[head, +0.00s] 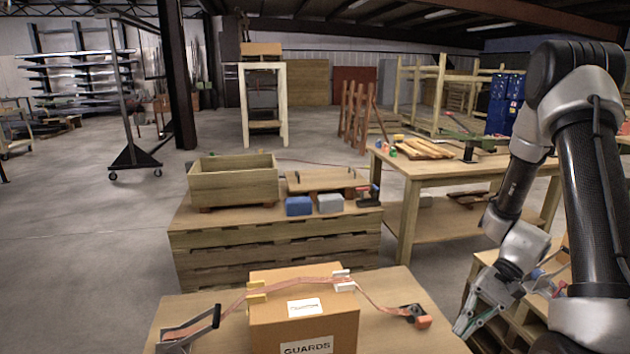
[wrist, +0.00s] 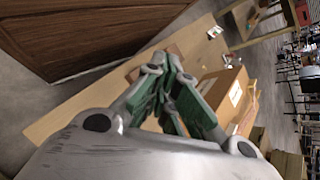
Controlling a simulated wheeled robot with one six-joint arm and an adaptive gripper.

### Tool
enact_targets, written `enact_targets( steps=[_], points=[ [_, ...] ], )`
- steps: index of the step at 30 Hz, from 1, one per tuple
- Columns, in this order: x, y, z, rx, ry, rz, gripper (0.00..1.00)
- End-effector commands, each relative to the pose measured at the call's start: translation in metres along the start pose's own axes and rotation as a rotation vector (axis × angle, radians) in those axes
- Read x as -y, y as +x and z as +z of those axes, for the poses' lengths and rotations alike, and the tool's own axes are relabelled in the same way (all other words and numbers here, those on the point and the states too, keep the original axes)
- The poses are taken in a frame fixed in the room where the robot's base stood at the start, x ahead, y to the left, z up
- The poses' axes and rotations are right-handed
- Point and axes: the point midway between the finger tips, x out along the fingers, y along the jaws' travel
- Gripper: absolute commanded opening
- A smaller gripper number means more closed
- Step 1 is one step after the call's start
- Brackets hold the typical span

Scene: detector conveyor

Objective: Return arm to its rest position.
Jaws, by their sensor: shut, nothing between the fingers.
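My gripper (head: 463,328) hangs at the lower right of the head view, to the right of the near table (head: 420,335). In the wrist view my gripper (wrist: 165,75) is shut, with its green-padded fingers together and nothing between them. My arm is folded along the right side of the head view. A cardboard box labelled GUARDS (head: 262,325) stands on the near table, with an orange strap (head: 315,280) across its top. The box also shows in the wrist view (wrist: 215,92), apart from my fingers.
A ratchet-like handle (head: 190,330) lies left of the box and an orange-and-black piece (head: 420,318) lies right of it. A pallet stack (head: 275,240) with a wooden crate (head: 232,185) stands behind. A workbench (head: 425,165) stands at right. The floor at left is open.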

Motion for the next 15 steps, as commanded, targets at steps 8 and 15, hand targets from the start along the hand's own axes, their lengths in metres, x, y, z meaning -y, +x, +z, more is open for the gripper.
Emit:
enact_targets(
  steps=[8,15],
  points=[
    [-0.009,-0.078,0.074,-0.267,-0.120,0.313,0.00],
    [-0.009,-0.129,0.133,-0.533,-0.287,0.495,0.00]
  ],
)
